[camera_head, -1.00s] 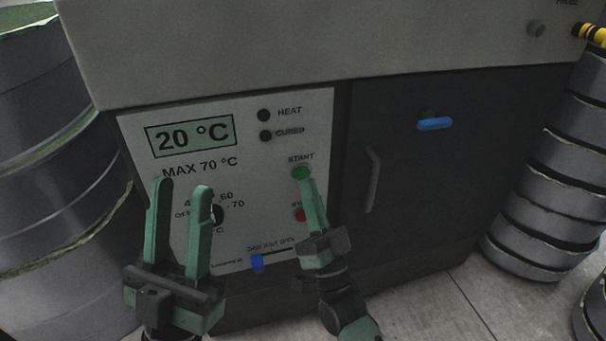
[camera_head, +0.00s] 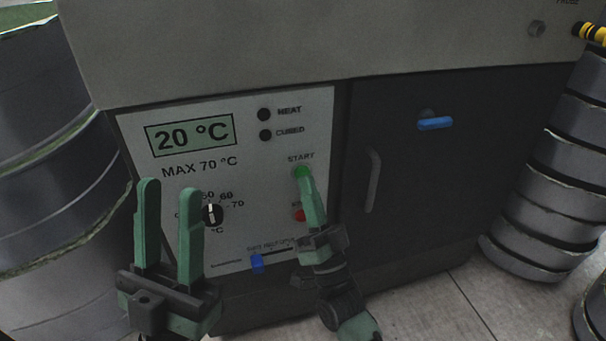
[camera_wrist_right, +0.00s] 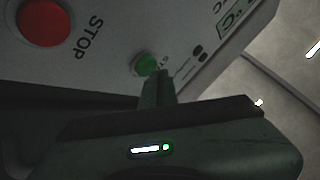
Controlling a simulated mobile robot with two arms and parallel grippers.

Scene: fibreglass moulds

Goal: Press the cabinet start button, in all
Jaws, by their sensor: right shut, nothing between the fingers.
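The green start button (camera_head: 302,172) is on the white control panel (camera_head: 190,118) of the cabinet, under the word START. It also shows in the right wrist view (camera_wrist_right: 147,64). My right gripper (camera_head: 308,182) is shut and empty, its fingertips at the lower edge of the button. I cannot tell whether they touch it, and they hide part of it. My left gripper (camera_head: 169,190) is open and empty in front of the panel's lower left. The display reads 20 °C, and the HEAT (camera_head: 264,114) and CURED (camera_head: 265,135) lamps are dark.
A red stop button (camera_head: 300,215) is partly hidden behind my right gripper. A dial (camera_head: 212,214) and a blue slider (camera_head: 257,263) are on the panel. A dark door with a blue latch (camera_head: 435,124) is to the right. Ribbed grey cylinders stand on both sides.

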